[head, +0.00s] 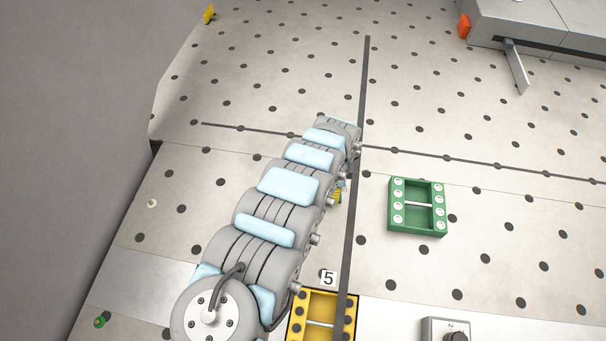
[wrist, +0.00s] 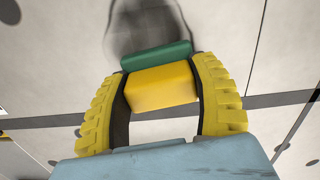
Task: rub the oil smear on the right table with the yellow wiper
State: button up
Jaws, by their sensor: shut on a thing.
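My gripper (wrist: 165,82) is shut on the yellow wiper (wrist: 162,90) in the wrist view, its ribbed yellow fingers on both sides of the block. The wiper has a green strip (wrist: 157,55) along its far edge. A dark grey patch (wrist: 150,22) with a rounded outline lies on the pale table just beyond the strip; I cannot tell oil smear from shadow there. Whether the wiper touches the table is unclear. In the head view my arm hides most of the gripper, with only a bit of yellow (head: 336,197) showing, and no smear can be made out.
In the head view a green frame (head: 394,216) stands right of my arm, and a yellow frame (head: 350,325) by a "5" label (head: 328,279) is at the bottom. A grey machine part (head: 545,22) with an orange block (head: 464,26) is top right.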

aim_at(349, 192)
jog(key=shift+w+a+b, duration=0.1)
jog(key=shift+w+a, duration=0.1)
jog(key=shift+a, duration=1.2)
jog(key=shift+w+a+b, duration=0.1)
jog(key=shift+w+a, duration=0.15)
jog(key=shift+a, duration=1.1)
jog(key=shift+w+a+b, duration=0.1)
jog(key=shift+w+a, duration=0.1)
jog(key=shift+a, duration=1.2)
jog(key=shift+w+a, duration=0.1)
jog(key=shift+a, duration=0.05)
jog(key=shift+w, duration=0.35)
jog(key=shift+w+d, duration=0.2)
jog(key=shift+d, duration=0.35)
jog(key=shift+w+d, duration=0.15)
jog(key=shift+d, duration=0.35)
jog(key=shift+s+d, duration=0.35)
jog(key=shift+d, duration=1.65)
jog(key=shift+s+d, duration=0.3)
jog(key=shift+d, duration=1.65)
jog(key=shift+s+d, duration=0.35)
jog(key=shift+d, duration=1.65)
jog(key=r, duration=0.1)
jog(key=r+p, duration=0.2)
jog(key=r, duration=0.1)
jog(key=shift+s+d, duration=0.1)
jog(key=shift+d, duration=0.25)
jog(key=shift+r+p, duration=1.6)
jog(key=shift+r, duration=0.45)
